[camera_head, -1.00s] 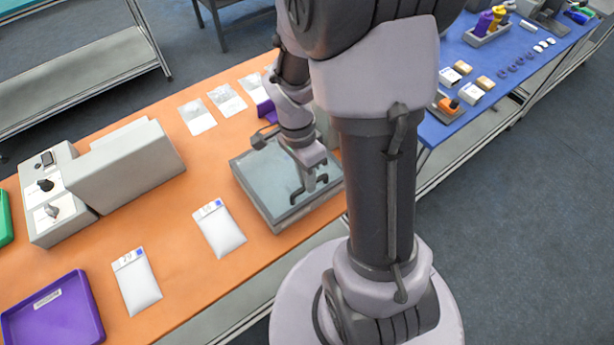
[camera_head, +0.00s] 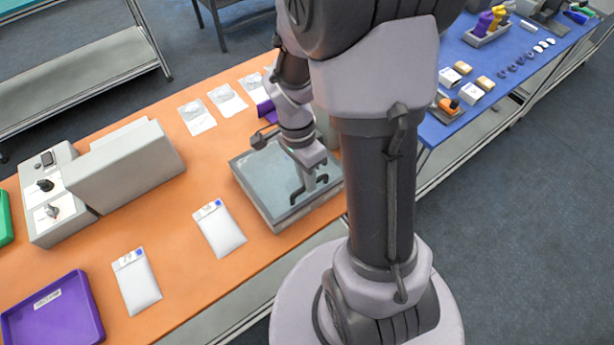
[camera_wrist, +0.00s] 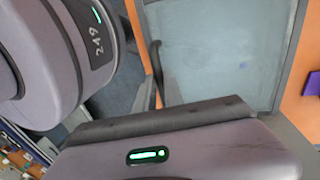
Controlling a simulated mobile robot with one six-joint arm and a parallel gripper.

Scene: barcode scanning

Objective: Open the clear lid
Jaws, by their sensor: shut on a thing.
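The clear lid (camera_head: 268,170) lies flat over a shallow grey box on the orange table, in the middle of the head view. It also shows as a pale blue-grey pane with a grey frame in the wrist view (camera_wrist: 225,45). My gripper (camera_head: 310,184) is over the front right part of the lid, pointing down, with its dark fingers close to the lid's edge. It is shut on the lid's handle, as far as I can tell. The handle is mostly hidden by the fingers, and my arm covers the box's right side.
White pouches (camera_head: 218,229) lie left of the box. A grey machine (camera_head: 125,168) stands farther left, and a purple tray (camera_head: 55,312) lies at the front left. A small purple item (camera_head: 266,110) is behind the box. A blue table (camera_head: 470,60) adjoins at the right.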

